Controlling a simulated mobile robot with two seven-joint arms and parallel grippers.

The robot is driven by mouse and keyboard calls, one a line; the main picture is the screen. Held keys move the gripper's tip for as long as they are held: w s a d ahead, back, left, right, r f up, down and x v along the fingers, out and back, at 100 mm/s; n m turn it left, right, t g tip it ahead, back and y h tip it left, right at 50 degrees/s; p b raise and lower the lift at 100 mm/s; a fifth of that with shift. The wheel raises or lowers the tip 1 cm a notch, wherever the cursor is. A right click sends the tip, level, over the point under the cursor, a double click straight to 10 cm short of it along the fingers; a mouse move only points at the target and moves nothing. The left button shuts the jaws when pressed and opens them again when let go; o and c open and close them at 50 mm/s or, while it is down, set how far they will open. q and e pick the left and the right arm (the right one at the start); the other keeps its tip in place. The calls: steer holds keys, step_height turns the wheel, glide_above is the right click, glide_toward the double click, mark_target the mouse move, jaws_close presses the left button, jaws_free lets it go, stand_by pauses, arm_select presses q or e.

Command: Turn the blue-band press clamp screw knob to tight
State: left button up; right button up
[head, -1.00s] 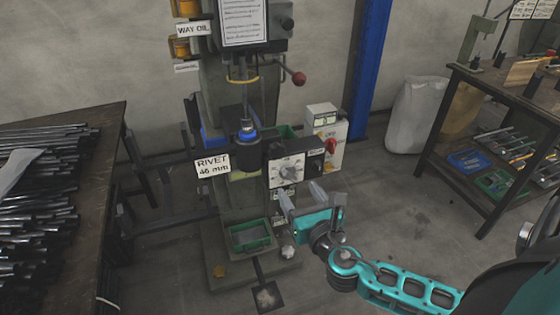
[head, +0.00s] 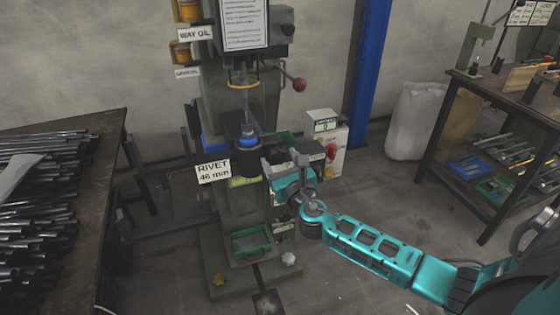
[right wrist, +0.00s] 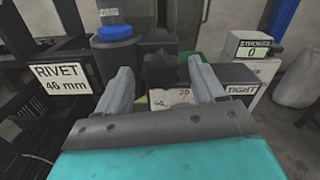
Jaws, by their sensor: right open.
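The press (head: 222,85) with the blue band (head: 248,141) stands in the middle of the head view. My right gripper (head: 284,161) is at the press's front control box, its fingers open and pointing at it. In the right wrist view a dark knob-like shape (right wrist: 160,68) lies between and beyond the two open fingers (right wrist: 160,80). A white dial plate (right wrist: 172,97) with numbers shows below it, and a TIGHT label (right wrist: 241,89) is to the right. I cannot tell whether the fingers touch the knob. In the head view my gripper hides the dial and most of the box.
A RIVET 46 mm sign (head: 213,171) hangs left of the gripper. A counter box (head: 322,123) with a red knob (head: 331,151) stands close on the right. A green tray (head: 252,243) is below. A table of rods (head: 105,130) is at left, a workbench (head: 500,100) at right.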

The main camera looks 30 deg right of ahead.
steer(key=shift+w, duration=0.35)
steer(key=shift+c, duration=0.2)
steer(key=c, duration=1)
